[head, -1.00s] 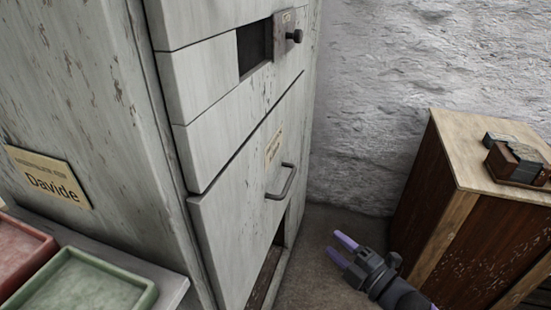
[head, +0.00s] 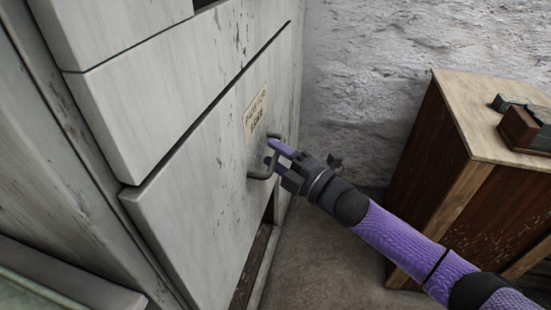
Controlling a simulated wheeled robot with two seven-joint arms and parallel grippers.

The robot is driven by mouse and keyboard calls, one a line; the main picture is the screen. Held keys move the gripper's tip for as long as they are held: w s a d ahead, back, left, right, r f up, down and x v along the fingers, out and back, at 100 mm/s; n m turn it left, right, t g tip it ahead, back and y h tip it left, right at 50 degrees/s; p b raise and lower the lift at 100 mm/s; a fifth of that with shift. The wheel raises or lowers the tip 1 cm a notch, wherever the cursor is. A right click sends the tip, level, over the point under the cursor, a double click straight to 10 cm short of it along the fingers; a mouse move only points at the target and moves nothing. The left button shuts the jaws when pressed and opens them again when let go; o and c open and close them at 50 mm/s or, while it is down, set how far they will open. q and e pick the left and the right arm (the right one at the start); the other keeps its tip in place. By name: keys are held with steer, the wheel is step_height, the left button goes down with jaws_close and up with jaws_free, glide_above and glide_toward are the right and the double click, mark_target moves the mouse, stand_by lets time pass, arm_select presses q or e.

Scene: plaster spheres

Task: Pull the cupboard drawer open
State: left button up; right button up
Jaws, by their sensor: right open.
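The cupboard (head: 40,130) is pale grey, worn wood and fills the left of the head view. Its large lower drawer front (head: 200,205) carries a small paper label (head: 255,113) and a dark bar handle (head: 262,176). My right gripper (head: 273,156) is at the handle, its purple fingers apart, one on either side of the bar or close to it. I cannot tell whether they touch it. The fingers partly cover the handle. My left gripper is not in view.
A brown wooden cabinet (head: 440,185) with a light top stands at the right, with a small dark box (head: 525,128) on it. A rough white wall (head: 370,80) is behind. Bare floor (head: 320,255) lies between cupboard and cabinet. A grey ledge (head: 70,285) is at lower left.

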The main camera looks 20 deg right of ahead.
jaws_close()
stand_by(1.4)
